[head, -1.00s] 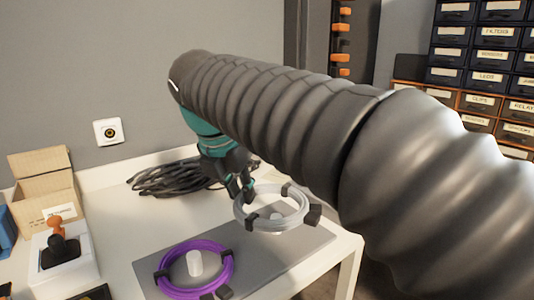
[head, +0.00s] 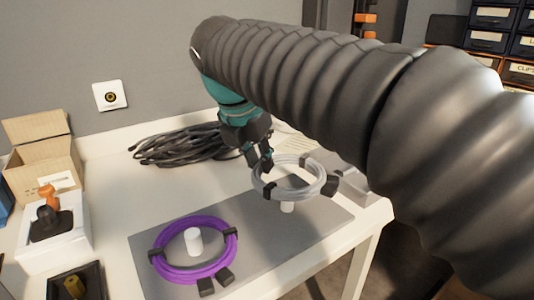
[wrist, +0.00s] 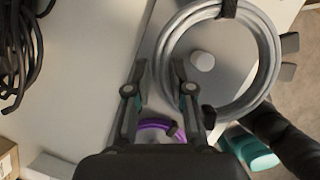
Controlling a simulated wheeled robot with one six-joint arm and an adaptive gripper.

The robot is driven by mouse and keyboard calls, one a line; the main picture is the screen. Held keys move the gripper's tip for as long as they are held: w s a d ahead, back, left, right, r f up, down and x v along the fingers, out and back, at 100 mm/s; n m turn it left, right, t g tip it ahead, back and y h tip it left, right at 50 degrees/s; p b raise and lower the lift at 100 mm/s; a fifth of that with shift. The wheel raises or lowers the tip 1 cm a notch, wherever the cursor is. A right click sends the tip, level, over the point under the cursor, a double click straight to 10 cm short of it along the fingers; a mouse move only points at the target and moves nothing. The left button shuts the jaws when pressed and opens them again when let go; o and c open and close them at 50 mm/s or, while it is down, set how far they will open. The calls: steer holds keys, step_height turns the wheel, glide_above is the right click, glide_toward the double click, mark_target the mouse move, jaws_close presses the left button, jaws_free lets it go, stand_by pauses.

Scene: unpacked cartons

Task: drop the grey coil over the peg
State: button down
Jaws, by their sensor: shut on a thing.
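The grey coil (head: 257,184) is a pale ring with black ties. My gripper (head: 260,160) is shut on its left side and holds it above the grey mat (head: 330,215). In the wrist view the coil (wrist: 269,65) is at the upper right, its left side between my fingertips (wrist: 160,78). A white peg (head: 287,207) shows below the coil's front rim; its top is hidden there. In the wrist view this peg (wrist: 202,61) shows through the ring, left of its centre. The coil is apart from the mat.
A purple coil (head: 158,262) lies around another white peg (head: 194,241) at the front left of the mat. Black cables (head: 180,146) lie behind. An open carton (head: 40,165), a white box (head: 55,245) and a dark tray (head: 75,285) stand at left. The table edge is close at right.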

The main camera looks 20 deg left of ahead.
mark_target(259, 201)
steer(key=shift+f+b, duration=0.45)
steer(key=shift+f, duration=0.25)
steer(key=shift+f+b, duration=1.4)
steer(key=shift+f, duration=1.25)
steer(key=c, duration=0.9)
jaws_free()
steer(key=shift+c, duration=0.2)
steer(key=v, duration=1.2)
